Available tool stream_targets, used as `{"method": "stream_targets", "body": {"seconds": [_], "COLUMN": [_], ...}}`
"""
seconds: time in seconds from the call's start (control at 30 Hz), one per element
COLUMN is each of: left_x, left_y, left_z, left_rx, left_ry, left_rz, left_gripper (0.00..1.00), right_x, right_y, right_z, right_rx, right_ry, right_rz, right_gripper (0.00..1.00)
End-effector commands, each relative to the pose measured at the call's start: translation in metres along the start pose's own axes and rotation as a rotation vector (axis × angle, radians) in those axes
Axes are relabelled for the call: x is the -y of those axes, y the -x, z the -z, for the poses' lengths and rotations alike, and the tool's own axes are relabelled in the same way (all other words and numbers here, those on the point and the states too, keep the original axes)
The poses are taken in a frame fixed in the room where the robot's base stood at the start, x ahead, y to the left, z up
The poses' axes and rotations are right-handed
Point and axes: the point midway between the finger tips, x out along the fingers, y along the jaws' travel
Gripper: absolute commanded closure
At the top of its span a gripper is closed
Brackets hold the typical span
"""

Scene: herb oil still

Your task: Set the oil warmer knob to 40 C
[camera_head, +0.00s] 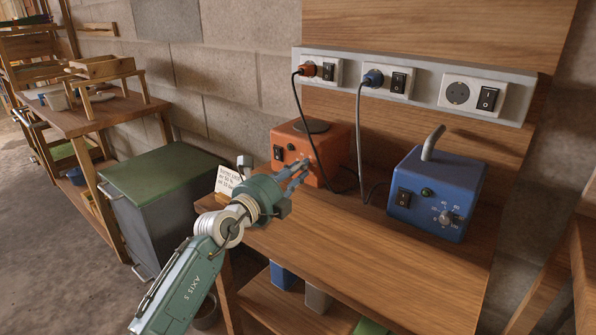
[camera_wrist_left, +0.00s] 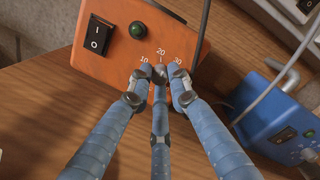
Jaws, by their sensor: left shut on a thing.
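An orange box (camera_head: 335,148) with a dark round plate on top stands at the back left of the bench. Its front face (camera_wrist_left: 110,60) has a rocker switch (camera_wrist_left: 97,36), a green lamp (camera_wrist_left: 137,29) and dial marks 10, 20 and 30. My left gripper (camera_head: 301,167) has its fingers closed together at this dial, also in the left wrist view (camera_wrist_left: 161,74). It is shut on the dial's knob, which the fingertips mostly hide. A blue box (camera_head: 460,185) with a bent metal tube stands at the right, with its own knob (camera_head: 445,217) and dial. My right gripper is out of view.
A white socket strip (camera_head: 425,88) runs along the wall, with an orange plug (camera_head: 309,70) and a blue plug (camera_head: 373,78). Their cables hang between the boxes. A small written card (camera_head: 228,181) stands left of my gripper. The bench front (camera_head: 375,255) is clear.

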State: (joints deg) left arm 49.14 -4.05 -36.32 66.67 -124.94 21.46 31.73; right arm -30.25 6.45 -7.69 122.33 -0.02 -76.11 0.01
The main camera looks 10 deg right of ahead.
Motion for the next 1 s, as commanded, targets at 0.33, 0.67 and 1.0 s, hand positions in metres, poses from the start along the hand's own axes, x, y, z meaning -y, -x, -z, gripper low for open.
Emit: {"method": "stream_targets", "body": {"seconds": [0.33, 0.67, 1.0], "left_x": [-0.003, -0.005, -0.005], "left_y": [0.000, 0.000, 0.000], "left_z": [0.003, 0.004, 0.005], "left_rx": [0.005, 0.011, 0.010], "left_ry": [-0.280, -0.495, -0.494], "left_rz": [0.016, 0.031, 0.030], "left_gripper": [1.00, 1.00, 0.64], "right_x": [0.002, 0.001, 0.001], "right_y": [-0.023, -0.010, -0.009], "right_z": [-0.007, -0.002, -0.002], "right_rx": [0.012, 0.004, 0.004], "right_ry": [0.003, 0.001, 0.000], "right_rz": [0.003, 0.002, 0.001], "right_gripper": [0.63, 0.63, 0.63]}}
